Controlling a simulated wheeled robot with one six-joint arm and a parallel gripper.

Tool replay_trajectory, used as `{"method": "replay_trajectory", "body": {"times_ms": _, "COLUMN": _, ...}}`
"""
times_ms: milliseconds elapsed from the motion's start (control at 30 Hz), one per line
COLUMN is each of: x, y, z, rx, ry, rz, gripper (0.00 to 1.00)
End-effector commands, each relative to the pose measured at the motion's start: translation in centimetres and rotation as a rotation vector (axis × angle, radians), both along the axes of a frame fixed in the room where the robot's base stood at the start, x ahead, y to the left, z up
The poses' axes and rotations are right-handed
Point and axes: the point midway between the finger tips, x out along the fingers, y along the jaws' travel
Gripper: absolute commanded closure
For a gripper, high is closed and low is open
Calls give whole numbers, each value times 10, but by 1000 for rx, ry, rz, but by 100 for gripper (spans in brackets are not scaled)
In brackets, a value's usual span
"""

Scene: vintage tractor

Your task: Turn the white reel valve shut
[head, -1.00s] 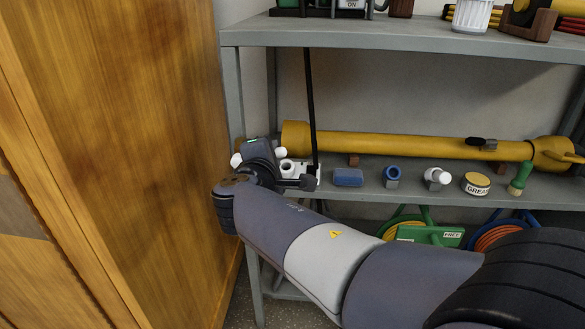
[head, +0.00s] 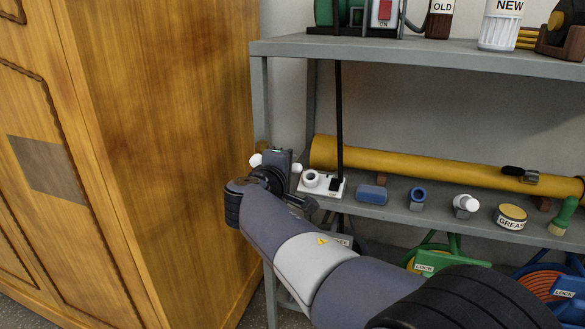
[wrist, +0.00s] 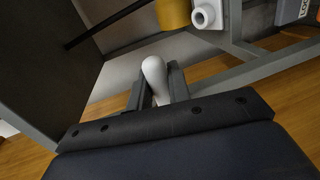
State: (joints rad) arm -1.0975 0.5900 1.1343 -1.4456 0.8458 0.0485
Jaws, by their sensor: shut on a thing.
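My gripper (head: 278,166) is at the left end of the lower shelf, beside the shelf's left post. It is shut on a white handle, whose two rounded ends (head: 255,160) show on either side of the dark jaws. In the wrist view the white handle (wrist: 155,76) sits between the two fingers of my gripper (wrist: 157,88), its rounded end sticking out past them. I take this handle to be the reel valve's; the jaws hide its middle and the body behind it.
A white plate with a round socket (head: 311,179) sits just right of my gripper. A yellow tube (head: 420,167) runs along the shelf behind a blue block (head: 371,194) and a grease tin (head: 511,217). A wooden cabinet (head: 160,150) stands close on the left.

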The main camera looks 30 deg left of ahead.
Motion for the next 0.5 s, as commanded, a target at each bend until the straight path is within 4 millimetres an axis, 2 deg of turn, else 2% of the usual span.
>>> {"method": "replay_trajectory", "body": {"times_ms": 167, "x": 0, "y": 0, "z": -2, "rx": 0, "ry": 4, "rz": -1, "gripper": 100}}
{"method": "replay_trajectory", "body": {"times_ms": 200, "x": 0, "y": 0, "z": -2, "rx": 0, "ry": 4, "rz": -1, "gripper": 79}}
{"method": "replay_trajectory", "body": {"times_ms": 400, "x": 0, "y": 0, "z": -2, "rx": -1, "ry": 3, "rz": -1, "gripper": 63}}
{"method": "replay_trajectory", "body": {"times_ms": 500, "x": 0, "y": 0, "z": -1, "rx": 0, "ry": 2, "rz": 0, "gripper": 62}}
